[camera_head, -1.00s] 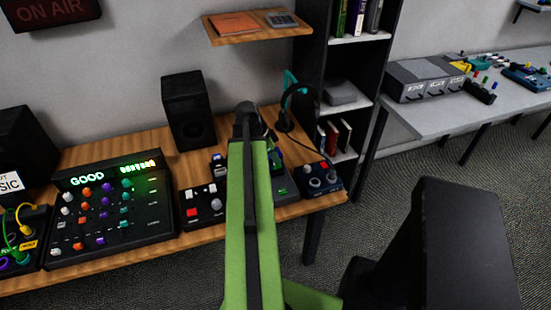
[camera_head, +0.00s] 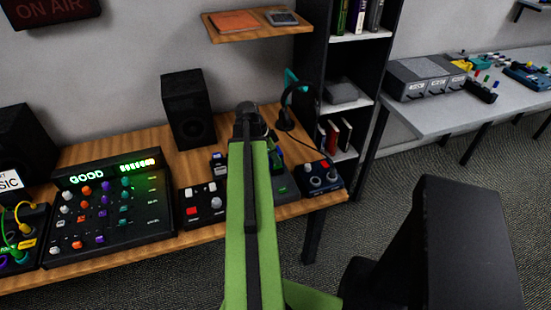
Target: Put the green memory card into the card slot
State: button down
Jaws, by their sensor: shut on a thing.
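My green arm reaches forward from the bottom middle over the wooden desk. I cannot pick out the green memory card. A dark device with green parts (camera_head: 282,190) shows just right of the arm, partly covered by it. I cannot tell whether the card slot is on it.
A grey table (camera_head: 440,115) is at right.

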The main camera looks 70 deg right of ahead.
jog(key=shift+f, duration=0.1)
dwell(0.5)
jog(key=shift+f+b, duration=0.5)
jog(key=shift+b, duration=0.15)
jog(key=shift+f, duration=0.1)
jog(key=shift+f+b, duration=0.4)
jog(key=shift+b, duration=0.1)
jog(key=c, duration=1.3)
grip_release()
jog(key=shift+r, duration=0.1)
jog(key=shift+r, duration=0.1)
jog(key=shift+c, duration=0.3)
